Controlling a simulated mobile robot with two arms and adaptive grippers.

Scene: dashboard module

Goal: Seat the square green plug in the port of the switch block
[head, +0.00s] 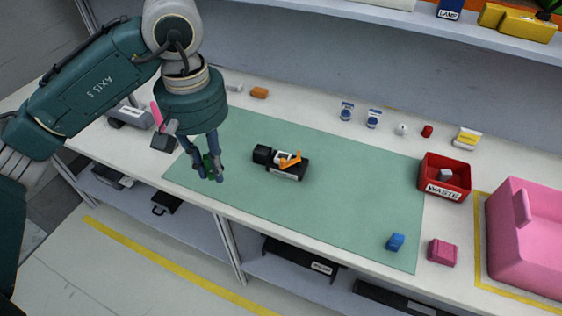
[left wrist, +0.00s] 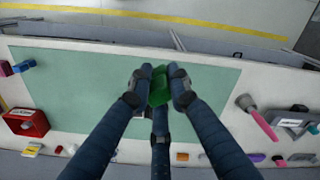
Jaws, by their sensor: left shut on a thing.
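The square green plug (left wrist: 158,90) is held between the fingers of my left gripper (head: 212,172). In the head view the plug (head: 209,163) shows as a small dark green patch, partly hidden by the fingers. The gripper is above the left part of the green mat (head: 330,200), left of the switch block and apart from it. The switch block (head: 288,172) is black with a white part and an orange lever, and lies on the mat. Its port cannot be made out. In the left wrist view the fingers mostly hide the block. My right gripper is in neither view.
A blue piece (head: 396,242) lies at the mat's front right, beside a pink block (head: 442,252). A red waste bin (head: 432,188) and a large pink object (head: 530,250) stand at the right. Small items line the back. The mat between block and blue piece is clear.

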